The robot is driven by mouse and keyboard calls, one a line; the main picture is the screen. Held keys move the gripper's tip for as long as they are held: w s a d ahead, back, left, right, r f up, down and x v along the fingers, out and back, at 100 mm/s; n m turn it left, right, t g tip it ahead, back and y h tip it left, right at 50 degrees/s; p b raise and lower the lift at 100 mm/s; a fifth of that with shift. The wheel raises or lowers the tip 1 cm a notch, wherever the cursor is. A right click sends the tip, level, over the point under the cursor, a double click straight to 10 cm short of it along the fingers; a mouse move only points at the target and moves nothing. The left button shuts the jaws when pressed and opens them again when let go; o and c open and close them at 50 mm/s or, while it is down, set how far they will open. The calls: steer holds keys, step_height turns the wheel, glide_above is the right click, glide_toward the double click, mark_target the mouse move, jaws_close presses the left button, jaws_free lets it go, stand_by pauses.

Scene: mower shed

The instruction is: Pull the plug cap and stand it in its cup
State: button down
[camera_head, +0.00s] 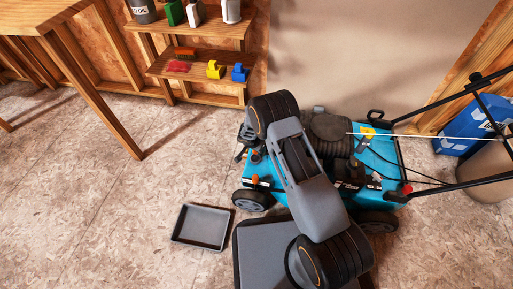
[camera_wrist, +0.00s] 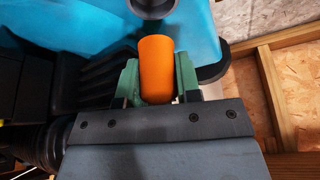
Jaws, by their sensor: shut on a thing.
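The orange cylinder, which I take for the plug cap (camera_wrist: 157,68), stands between the green fingers of my gripper (camera_wrist: 158,80) in the wrist view. My gripper is shut on it. A dark round cup-like piece (camera_wrist: 151,8) shows beyond it at the top edge, against the blue mower body (camera_wrist: 90,20). I cannot tell for sure whether it is the cap's cup. In the head view the blue mower (camera_head: 385,152) stands at the centre right, and my arm hides much of it. My gripper is at its left front end, too small there to show its hold.
A shelf (camera_head: 205,65) with bottles and small coloured blocks stands at the back. A wooden bench (camera_head: 35,18) is at the left. A shallow grey tray (camera_head: 203,227) lies on the floor. A blue bag (camera_head: 470,125) is at the right. The left floor is clear.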

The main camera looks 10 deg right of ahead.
mark_target(259, 157)
steer(key=shift+f, duration=0.2)
steer(key=shift+f+b, duration=1.05)
steer(key=shift+b, duration=0.15)
steer(key=shift+s+f, duration=0.15)
steer(key=shift+f, duration=2.05)
steer(key=c, duration=0.7)
jaws_free()
steer(key=shift+d+f, duration=0.15)
steer(key=shift+d, duration=0.05)
steer(key=shift+c, duration=0.2)
steer(key=shift+s+a, duration=0.1)
steer(key=w+p+v, duration=0.1)
steer(key=p+v, duration=0.4)
steer(key=v, duration=0.9)
steer(key=shift+r, duration=0.5)
